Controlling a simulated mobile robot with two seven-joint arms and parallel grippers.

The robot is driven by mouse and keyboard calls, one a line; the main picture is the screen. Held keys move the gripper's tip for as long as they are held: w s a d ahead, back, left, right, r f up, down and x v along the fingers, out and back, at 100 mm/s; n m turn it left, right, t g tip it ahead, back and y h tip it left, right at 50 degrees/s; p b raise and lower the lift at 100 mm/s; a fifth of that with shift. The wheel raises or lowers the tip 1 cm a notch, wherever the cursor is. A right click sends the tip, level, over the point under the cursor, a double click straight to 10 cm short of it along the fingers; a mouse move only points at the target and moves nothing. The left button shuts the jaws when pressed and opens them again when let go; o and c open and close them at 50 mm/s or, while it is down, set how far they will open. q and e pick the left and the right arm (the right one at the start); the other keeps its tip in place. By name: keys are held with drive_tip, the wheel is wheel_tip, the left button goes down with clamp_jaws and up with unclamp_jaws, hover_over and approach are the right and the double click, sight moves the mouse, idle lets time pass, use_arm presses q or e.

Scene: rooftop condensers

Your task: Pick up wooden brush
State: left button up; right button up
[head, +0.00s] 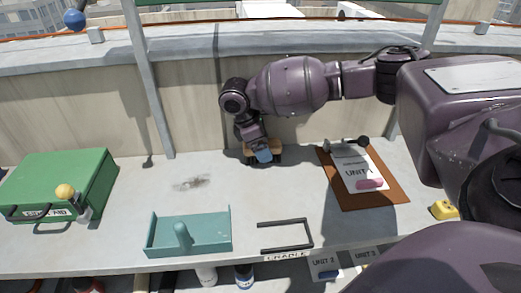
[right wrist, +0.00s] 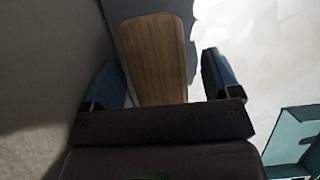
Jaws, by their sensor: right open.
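The wooden brush (head: 277,151) is at the back of the counter near the parapet wall, mostly hidden behind my right gripper (head: 263,155). In the right wrist view its tan wooden block (right wrist: 155,60) lies between the two blue fingers of my right gripper (right wrist: 160,80). The fingers are open, with a gap to the wood on each side; the right-hand gap looks a little wider at its near end. My left gripper is not in view.
A teal dustpan-like tray (head: 160,246) and a dark cradle frame (head: 311,234) stand in front. A brown clipboard (head: 380,198) lies right, a green box (head: 98,165) left. The wall (head: 200,100) rises close behind the brush. The counter between is clear.

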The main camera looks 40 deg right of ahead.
drive_tip(key=shift+x, duration=1.15)
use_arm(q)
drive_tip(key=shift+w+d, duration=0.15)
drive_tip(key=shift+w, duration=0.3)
use_arm(e)
drive_tip(key=shift+r, duration=0.1)
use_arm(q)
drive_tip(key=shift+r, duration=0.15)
use_arm(e)
drive_tip(key=c, duration=1.1)
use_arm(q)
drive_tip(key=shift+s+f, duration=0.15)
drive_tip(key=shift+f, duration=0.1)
use_arm(e)
drive_tip(key=shift+o, duration=0.2)
